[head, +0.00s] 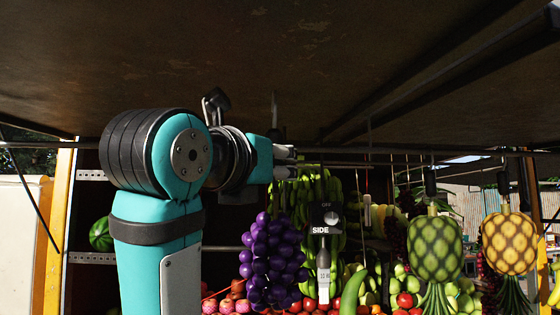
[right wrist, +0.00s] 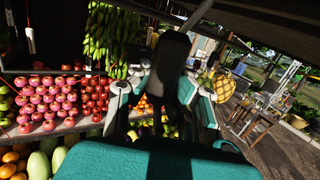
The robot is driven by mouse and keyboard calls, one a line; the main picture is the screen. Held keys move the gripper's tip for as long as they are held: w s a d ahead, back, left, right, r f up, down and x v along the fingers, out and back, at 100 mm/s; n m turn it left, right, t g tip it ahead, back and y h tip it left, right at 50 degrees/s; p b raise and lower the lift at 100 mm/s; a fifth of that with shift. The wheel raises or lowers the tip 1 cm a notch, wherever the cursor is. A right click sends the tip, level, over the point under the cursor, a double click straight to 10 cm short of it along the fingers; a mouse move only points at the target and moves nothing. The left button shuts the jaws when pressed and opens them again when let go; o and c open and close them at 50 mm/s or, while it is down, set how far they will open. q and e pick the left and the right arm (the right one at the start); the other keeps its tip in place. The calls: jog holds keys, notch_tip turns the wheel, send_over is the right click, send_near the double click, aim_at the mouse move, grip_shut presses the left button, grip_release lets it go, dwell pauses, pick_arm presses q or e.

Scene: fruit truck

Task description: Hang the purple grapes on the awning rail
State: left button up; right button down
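A bunch of purple grapes (head: 272,262) hangs in the head view, below and slightly left of my left gripper's fingertips. What holds it up is not clear. My left gripper (head: 284,162) is raised just below the awning and points right; its fingers are seen from the side, so their opening is unclear. The dark awning rail (head: 385,150) runs across behind it. My right gripper (right wrist: 163,105) shows only in the right wrist view, its teal fingers spread apart. A dark elongated shape stands between them; I cannot tell what it is.
A black switch box (head: 325,218) marked SIDE hangs right of the grapes. Two pineapples hang farther right, one green (head: 435,242) and one yellow (head: 509,242). Green bananas (head: 322,190) hang behind. Pink fruit (right wrist: 50,92) fills shelves. The awning (head: 300,60) is close overhead.

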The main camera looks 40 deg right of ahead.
jog(key=w+d+f+p, duration=0.1)
jog(key=w+d+p, duration=0.1)
jog(key=w+d, duration=0.3)
jog(key=w+d+f+p, duration=0.1)
jog(key=w+d+p, duration=0.2)
jog(key=w, duration=0.9)
jog(key=shift+w+d+f, duration=0.25)
jog(key=shift+d, duration=1.1)
dwell(0.4)
dwell(0.4)
jog(key=c, duration=1.4)
grip_release()
jog(key=shift+s, duration=0.1)
jog(key=shift+o, duration=0.2)
jog(key=shift+f, duration=0.1)
